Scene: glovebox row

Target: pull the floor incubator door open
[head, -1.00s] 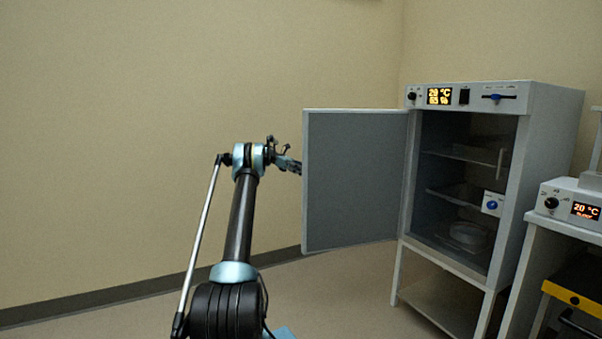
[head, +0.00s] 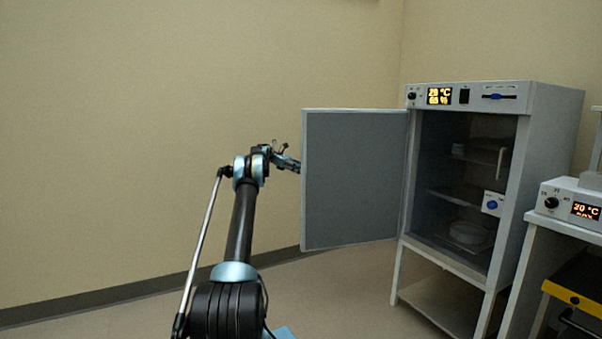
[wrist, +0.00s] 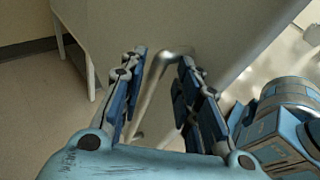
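The floor incubator (head: 555,150) stands at the right on a white stand. Its door (head: 352,180) is swung wide open to the left, with its grey inner face towards the head camera. The door handle is hidden in the head view. In the wrist view the metal bar handle (wrist: 152,92) runs between the fingers of my gripper (wrist: 162,88), beside the door's pale outer face (wrist: 225,28). The fingers are apart, with gaps to the bar. In the head view my gripper (head: 290,163) is at the door's free edge, its tips hidden behind the door.
Inside the incubator are shelves and a round dish (head: 467,232). A small panel with a blue knob (head: 492,204) and a pale vertical bar (head: 501,163) show at its opening. Another instrument (head: 566,204) stands close at the right. The floor left of the door is clear.

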